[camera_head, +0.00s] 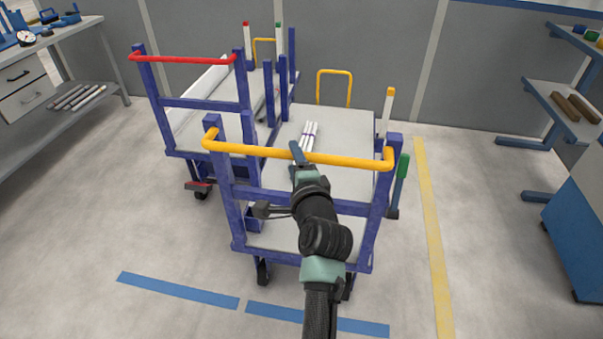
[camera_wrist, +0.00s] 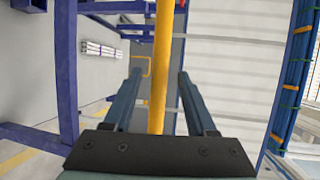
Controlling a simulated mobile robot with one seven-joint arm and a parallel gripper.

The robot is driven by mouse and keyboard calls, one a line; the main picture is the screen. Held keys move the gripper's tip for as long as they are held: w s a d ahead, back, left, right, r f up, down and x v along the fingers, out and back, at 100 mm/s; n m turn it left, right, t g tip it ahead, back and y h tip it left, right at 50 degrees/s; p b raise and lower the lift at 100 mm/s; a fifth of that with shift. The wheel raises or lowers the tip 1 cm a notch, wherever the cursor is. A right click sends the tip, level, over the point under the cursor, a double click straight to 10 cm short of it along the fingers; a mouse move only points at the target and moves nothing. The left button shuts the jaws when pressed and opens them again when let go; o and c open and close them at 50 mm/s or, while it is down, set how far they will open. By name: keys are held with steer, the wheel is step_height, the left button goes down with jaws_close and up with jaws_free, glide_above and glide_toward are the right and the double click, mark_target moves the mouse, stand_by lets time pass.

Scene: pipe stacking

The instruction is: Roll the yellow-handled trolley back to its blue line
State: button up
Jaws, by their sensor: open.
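The yellow-handled trolley (camera_head: 378,220) has a blue-purple frame and a pale deck. Its yellow handle bar (camera_head: 350,160) faces me. It also shows in the wrist view (camera_wrist: 160,60), running lengthwise between my fingers. My gripper (camera_head: 298,153) is open at the handle, with one finger on each side of the bar in the wrist view (camera_wrist: 160,78). I cannot tell whether either finger touches it. A blue line (camera_head: 352,324) lies on the floor in front of the trolley, partly hidden by my arm. A second blue line (camera_head: 178,290) lies to its left.
A red-handled trolley (camera_head: 205,125) stands close at the left. A small bundle of white pipes (camera_head: 309,135) lies on the yellow-handled trolley's deck. A yellow floor stripe (camera_head: 432,230) runs along the right. A workbench (camera_head: 50,60) and shelves (camera_head: 560,105) flank the open floor.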

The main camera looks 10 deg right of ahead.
steer(key=s+r, duration=0.1)
steer(key=s, duration=0.5)
steer(key=shift+s+d+r+p, duration=0.15)
steer(key=shift+s+d+p, duration=0.15)
steer(key=shift+s+p, duration=0.1)
steer(key=shift+r, duration=0.1)
steer(key=s+a+r+n+t+p, duration=0.2)
steer(key=r+n+t+p, duration=0.15)
steer(key=r, duration=1.15)
steer(key=s+a+r+n+t+p, duration=0.1)
steer(key=r+n+t+p, duration=0.3)
steer(key=r, duration=1.2)
steer(key=s+a+r+n+t+p, duration=0.1)
steer(key=s+r+n+t+p, duration=0.1)
steer(key=s+r+n, duration=0.3)
steer(key=s+a+r+n+t+h+p, duration=0.1)
steer(key=s+r+n, duration=0.4)
steer(key=s+r, duration=0.6)
step_height(320, 180, up, 10)
steer(key=shift+s+a+f+t+p, duration=0.25)
steer(key=shift+s+a+t+p, duration=0.2)
steer(key=shift+a+p, duration=0.15)
steer(key=shift+w, duration=0.1)
